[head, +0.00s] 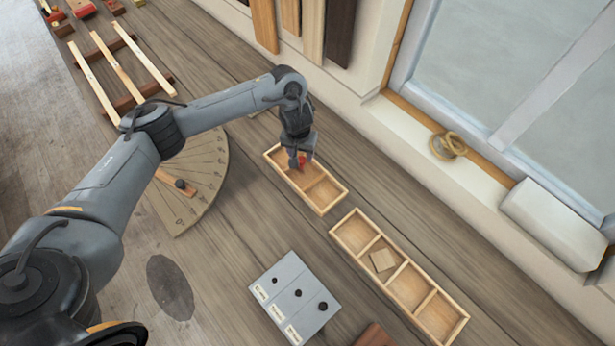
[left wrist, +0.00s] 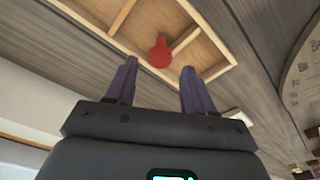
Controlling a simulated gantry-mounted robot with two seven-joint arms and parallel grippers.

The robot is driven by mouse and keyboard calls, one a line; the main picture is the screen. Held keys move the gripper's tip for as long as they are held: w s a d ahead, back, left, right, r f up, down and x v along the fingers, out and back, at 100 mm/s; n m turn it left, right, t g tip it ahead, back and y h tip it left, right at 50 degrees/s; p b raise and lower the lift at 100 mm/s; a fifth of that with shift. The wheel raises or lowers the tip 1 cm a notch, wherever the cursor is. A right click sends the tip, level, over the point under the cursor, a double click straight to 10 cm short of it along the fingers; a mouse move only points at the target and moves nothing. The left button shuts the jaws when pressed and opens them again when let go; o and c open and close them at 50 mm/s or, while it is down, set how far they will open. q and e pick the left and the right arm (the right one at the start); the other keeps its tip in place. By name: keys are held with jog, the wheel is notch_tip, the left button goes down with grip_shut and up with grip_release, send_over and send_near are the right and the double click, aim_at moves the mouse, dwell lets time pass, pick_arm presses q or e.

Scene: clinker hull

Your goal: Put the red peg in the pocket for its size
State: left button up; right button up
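The red peg (head: 302,161) is in the wooden tray (head: 333,204) nearer the back, partly hidden by my left gripper in the head view. In the left wrist view the red peg (left wrist: 160,54) shows between and beyond the fingertips, close to a divider. My left gripper (head: 301,158) is over that tray; its purple fingers are spread, with gaps on both sides of the peg (left wrist: 158,70). A grey block (head: 278,309) has three dark round features of rising size, each with a label. My right gripper is not in view.
A second divided tray (head: 345,238) at the right holds a small wooden block (head: 383,260). A fan-shaped marked board (head: 207,165) lies left of the first tray. A rope coil (head: 447,145) lies on the window sill. Bare bench lies between the fan board and grey block.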

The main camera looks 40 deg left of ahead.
pick_arm(q)
jog(key=shift+o, duration=0.3)
jog(key=shift+r, duration=0.3)
notch_tip(320, 180, up, 10)
jog(key=s+p, duration=0.1)
jog(key=p, duration=0.4)
jog(key=shift+d+p, duration=0.25)
jog(key=shift+p, duration=0.05)
jog(key=shift+s, duration=0.1)
